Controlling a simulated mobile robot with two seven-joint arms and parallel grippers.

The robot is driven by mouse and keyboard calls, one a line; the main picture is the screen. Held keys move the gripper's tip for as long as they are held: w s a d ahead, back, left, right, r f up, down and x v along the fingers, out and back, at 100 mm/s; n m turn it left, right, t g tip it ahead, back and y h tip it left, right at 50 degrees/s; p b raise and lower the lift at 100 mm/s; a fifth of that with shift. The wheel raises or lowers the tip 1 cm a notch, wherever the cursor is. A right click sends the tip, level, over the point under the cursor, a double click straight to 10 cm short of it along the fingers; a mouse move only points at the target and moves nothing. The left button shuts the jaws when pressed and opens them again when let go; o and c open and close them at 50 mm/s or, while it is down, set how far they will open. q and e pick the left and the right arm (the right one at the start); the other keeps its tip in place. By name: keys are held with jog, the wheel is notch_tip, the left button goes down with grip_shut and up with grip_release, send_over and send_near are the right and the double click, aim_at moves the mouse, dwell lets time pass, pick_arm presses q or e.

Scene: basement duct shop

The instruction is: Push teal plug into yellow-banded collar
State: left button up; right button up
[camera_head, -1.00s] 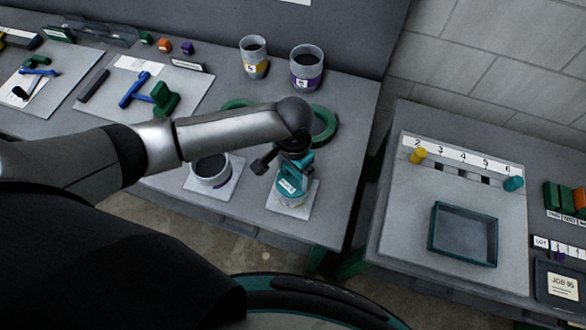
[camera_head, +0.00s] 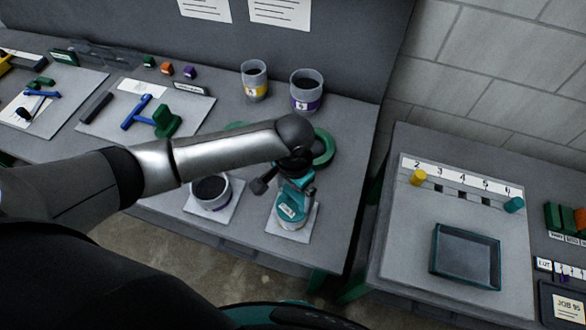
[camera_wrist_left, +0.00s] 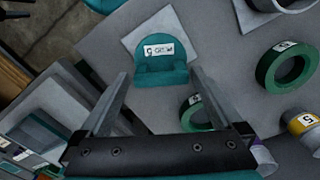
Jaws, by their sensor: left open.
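The teal plug (camera_head: 290,209), with a white label, is at the near edge of the left bench over a pale square pad. A light rounded rim shows just under it; I cannot tell how deep the plug sits. In the left wrist view the plug (camera_wrist_left: 160,72) lies ahead, between the finger lines. My left gripper (camera_head: 298,186) is above and behind the plug, fingers apart and empty; its fingers (camera_wrist_left: 160,80) also show in the wrist view. A yellow-banded collar (camera_head: 255,89) marked 5 stands at the back of the bench, also at the wrist view's right edge (camera_wrist_left: 302,124).
A purple-banded collar (camera_head: 306,96) stands beside the yellow-banded one. An open grey collar (camera_head: 211,198) is on a pad left of the plug. A green ring (camera_head: 324,150) lies behind my gripper. The right table holds a numbered board and a teal-rimmed tray (camera_head: 435,250).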

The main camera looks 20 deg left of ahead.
pick_arm(q)
notch_tip(320, 180, up, 13)
jog(key=shift+p, duration=0.4)
